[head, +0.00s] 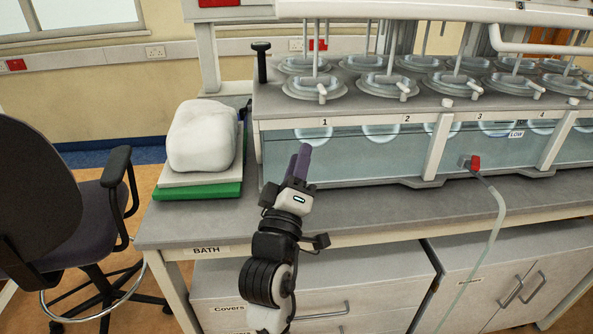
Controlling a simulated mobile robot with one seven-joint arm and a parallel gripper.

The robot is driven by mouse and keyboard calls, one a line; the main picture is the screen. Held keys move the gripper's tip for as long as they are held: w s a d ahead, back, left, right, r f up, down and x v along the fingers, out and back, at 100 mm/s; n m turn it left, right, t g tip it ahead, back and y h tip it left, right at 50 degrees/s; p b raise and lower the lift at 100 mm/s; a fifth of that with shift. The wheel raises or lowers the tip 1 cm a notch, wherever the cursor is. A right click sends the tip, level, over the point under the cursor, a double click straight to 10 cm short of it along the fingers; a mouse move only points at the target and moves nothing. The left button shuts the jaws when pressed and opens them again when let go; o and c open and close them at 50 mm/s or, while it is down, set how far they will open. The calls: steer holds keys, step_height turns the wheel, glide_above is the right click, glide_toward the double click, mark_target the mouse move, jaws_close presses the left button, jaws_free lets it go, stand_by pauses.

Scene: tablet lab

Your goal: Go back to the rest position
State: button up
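My gripper (302,160) has purple fingers and points away from me. It is over the front part of the grey bench (365,205), in front of the bath unit (346,160) near the label 1. The fingers overlap in this view, so I cannot tell whether they are open or shut. I see no object held in them. My arm comes up from the bottom of the picture, in front of the drawers.
A white bundle (203,136) lies on a pale board and a green board (198,191) at the bench's left end. An office chair (62,215) stands at left. A red valve (475,162) with a pale hose (497,215) hangs over the bench edge at right.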

steer(key=shift+a, duration=0.25)
